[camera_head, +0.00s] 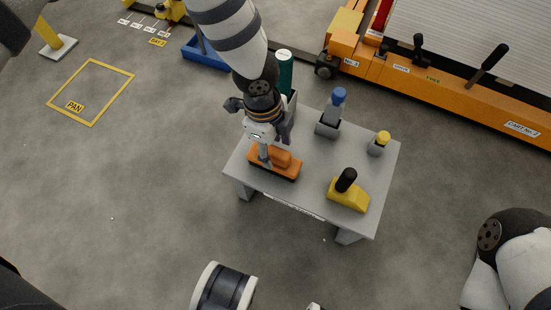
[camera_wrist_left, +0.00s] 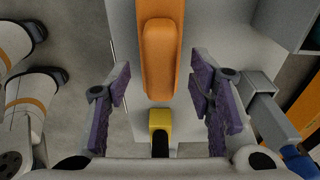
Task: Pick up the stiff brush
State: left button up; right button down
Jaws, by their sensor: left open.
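An orange brush-like block with a raised orange grip and a dark underside, which I take for the stiff brush (camera_head: 287,172), lies on the left front part of a small grey table (camera_head: 315,165). My left gripper (camera_head: 275,146) is over it from above and partly hides it. In the left wrist view the orange grip of the brush (camera_wrist_left: 160,58) shows between the two spread, purple-padded fingers of my left gripper (camera_wrist_left: 161,72), with gaps on both sides. Nothing is held. My right gripper does not show clearly in either view.
A yellow block with a black knob (camera_head: 347,195) stands at the table's front right. A blue-topped bottle (camera_head: 337,103), a small yellow-capped item (camera_head: 381,140) and a green cylinder (camera_head: 285,72) stand in grey holders. An orange cart (camera_head: 440,88) is behind.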

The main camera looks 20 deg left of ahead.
pick_arm(q)
notch_tip(320, 180, down, 2)
jog(key=shift+f, duration=0.1)
jog(key=shift+r, duration=0.2)
grip_shut()
